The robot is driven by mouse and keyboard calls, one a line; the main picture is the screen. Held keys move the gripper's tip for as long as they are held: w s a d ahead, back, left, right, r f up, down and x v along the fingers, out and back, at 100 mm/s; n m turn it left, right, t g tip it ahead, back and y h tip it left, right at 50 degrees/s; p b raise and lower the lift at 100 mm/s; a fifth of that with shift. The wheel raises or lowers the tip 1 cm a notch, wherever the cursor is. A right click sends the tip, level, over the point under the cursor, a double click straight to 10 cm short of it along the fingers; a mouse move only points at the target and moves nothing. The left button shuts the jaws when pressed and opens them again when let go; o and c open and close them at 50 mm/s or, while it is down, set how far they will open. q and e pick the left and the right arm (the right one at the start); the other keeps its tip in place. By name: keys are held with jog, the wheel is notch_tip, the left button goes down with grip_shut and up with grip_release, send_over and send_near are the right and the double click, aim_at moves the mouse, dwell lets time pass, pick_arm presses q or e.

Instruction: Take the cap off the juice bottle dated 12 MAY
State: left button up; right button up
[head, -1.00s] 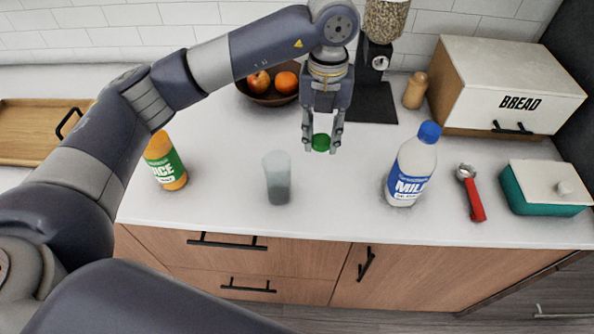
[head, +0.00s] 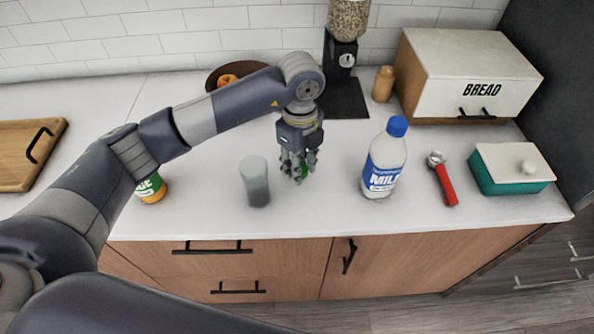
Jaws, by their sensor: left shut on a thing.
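The juice bottle (head: 152,188) is orange with a green and white label and stands on the counter at the left. My left arm hides its upper part, and the date cannot be read. My left gripper (head: 297,175) points down over the middle of the counter, well to the right of the bottle. It is shut on a small green cap (head: 305,171), mostly hidden by the fingers and close to the counter top. My right gripper is not in view.
A cloudy cup (head: 255,182) stands just left of my left gripper. A milk bottle (head: 384,165) stands to its right, then a red-handled tool (head: 446,186) and a teal box (head: 512,170). A fruit bowl (head: 212,78) and bread box (head: 465,75) are behind.

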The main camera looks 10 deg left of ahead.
pick_arm(q)
notch_tip(320, 180, down, 3)
jog(key=shift+s+f+p, duration=0.1)
jog(key=shift+p, duration=0.35)
jog(key=shift+f, duration=0.25)
jog(key=shift+f, duration=0.1)
jog(key=shift+f, duration=0.15)
jog(key=o, duration=1.1)
jog(key=shift+o, duration=0.4)
